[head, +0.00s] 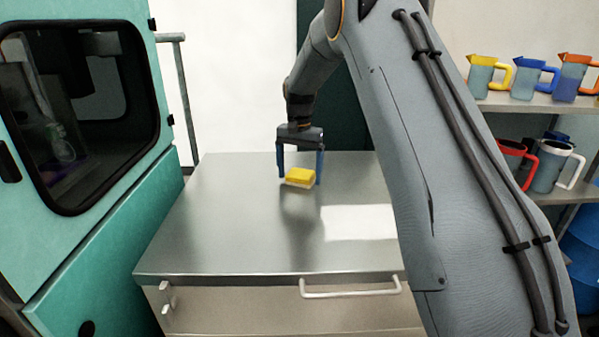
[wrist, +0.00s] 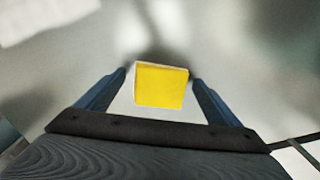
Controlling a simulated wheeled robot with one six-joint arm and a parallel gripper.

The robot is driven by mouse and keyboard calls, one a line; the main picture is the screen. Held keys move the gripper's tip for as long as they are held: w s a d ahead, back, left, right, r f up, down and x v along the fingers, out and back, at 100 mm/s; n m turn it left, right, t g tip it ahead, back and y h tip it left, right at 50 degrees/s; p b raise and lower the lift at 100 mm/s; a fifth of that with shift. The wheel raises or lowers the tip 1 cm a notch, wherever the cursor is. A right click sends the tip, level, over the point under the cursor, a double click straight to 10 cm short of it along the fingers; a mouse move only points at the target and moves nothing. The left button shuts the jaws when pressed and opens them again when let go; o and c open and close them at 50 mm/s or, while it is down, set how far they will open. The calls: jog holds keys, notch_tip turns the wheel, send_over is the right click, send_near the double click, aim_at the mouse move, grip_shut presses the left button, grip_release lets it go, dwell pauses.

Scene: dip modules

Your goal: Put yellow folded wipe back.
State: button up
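The yellow folded wipe (head: 301,176) is a small block with a yellow top and a pale lower edge. It shows over the metal worktop, between the two blue fingers of my gripper (head: 300,180). In the wrist view the wipe (wrist: 161,86) sits between the fingers of my gripper (wrist: 160,76), turned slightly.
The metal worktop (head: 230,235) is otherwise clear, with a drawer handle (head: 350,291) at its front. A teal cabinet with a dark window (head: 85,110) stands at the left. Shelves at the right hold several jugs, among them a yellow-rimmed one (head: 482,76) and a red-handled one (head: 512,160).

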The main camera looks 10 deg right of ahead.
aim_at(300, 175)
notch_tip(300, 175, up, 12)
jog(key=b, duration=0.4)
jog(key=shift+r, duration=0.2)
dwell(0.4)
